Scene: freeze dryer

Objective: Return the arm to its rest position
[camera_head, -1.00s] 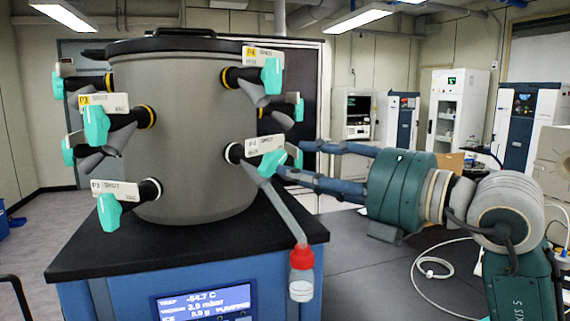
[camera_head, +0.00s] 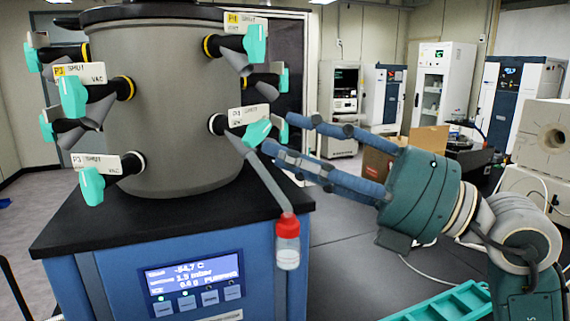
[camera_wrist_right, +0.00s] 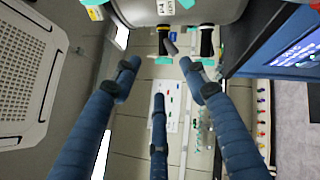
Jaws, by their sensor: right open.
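My right gripper (camera_head: 281,134) comes in from the right in the head view, its blue fingers spread and empty. Its tips are close to the turquoise valve handle (camera_head: 257,132) on the lower right port of the grey drum (camera_head: 165,110); I cannot tell whether they touch it. In the right wrist view the three fingers (camera_wrist_right: 158,75) stand apart with nothing between them. A clear vial with a red cap (camera_head: 287,247) hangs from that port on a slanted grey tube (camera_head: 265,180). My left gripper is not in view.
The drum stands on a black-topped blue cabinet (camera_head: 120,232) with a lit display (camera_head: 193,277). Other turquoise valve handles jut from the drum. A cardboard box (camera_head: 378,160) is behind my right gripper. A turquoise rack (camera_head: 445,302) lies at the lower right.

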